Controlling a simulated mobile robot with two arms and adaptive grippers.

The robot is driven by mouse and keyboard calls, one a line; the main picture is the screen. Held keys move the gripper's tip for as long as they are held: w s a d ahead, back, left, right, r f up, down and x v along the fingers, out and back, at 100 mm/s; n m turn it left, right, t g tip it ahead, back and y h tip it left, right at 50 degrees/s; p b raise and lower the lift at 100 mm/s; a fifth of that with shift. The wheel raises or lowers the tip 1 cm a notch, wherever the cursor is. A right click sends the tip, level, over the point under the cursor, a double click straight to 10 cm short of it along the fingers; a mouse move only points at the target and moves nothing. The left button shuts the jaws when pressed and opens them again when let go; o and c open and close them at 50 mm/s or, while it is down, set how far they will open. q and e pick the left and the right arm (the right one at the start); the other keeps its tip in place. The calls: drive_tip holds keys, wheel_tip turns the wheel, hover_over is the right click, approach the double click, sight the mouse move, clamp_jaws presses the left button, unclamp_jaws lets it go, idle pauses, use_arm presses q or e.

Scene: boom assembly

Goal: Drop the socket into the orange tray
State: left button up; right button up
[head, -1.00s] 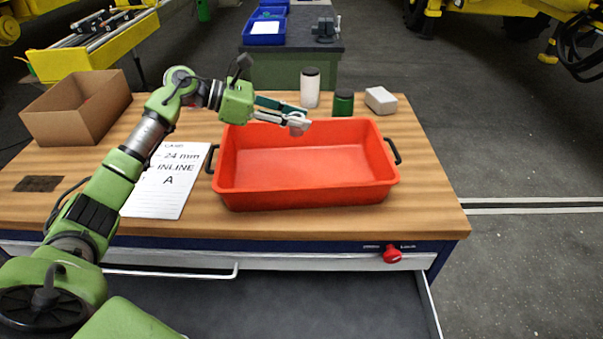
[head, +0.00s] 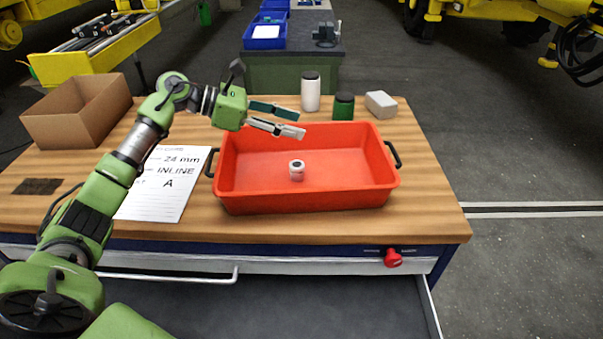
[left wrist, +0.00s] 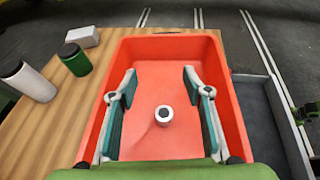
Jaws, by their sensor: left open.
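The socket (head: 297,170) is a small pale cylinder with a dark hole in its top. It stands upright on the floor of the orange tray (head: 310,201), or just above it; I cannot tell for sure. It also shows in the left wrist view (left wrist: 164,115), between and beyond the fingers. My left gripper (head: 300,121) is open and empty above the tray's back left part. In the left wrist view its two fingers (left wrist: 158,82) are spread wide, and the tray (left wrist: 231,105) lies below them.
A white bottle (head: 311,91), a green jar (head: 344,105) and a pale box (head: 380,104) stand behind the tray. A paper sheet (head: 160,195) lies left of it, and a cardboard box (head: 75,120) stands at the back left. A drawer (head: 270,305) is open in front.

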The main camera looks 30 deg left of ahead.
use_arm(q)
drive_tip(key=v, duration=1)
drive_tip(key=shift+s, duration=0.2)
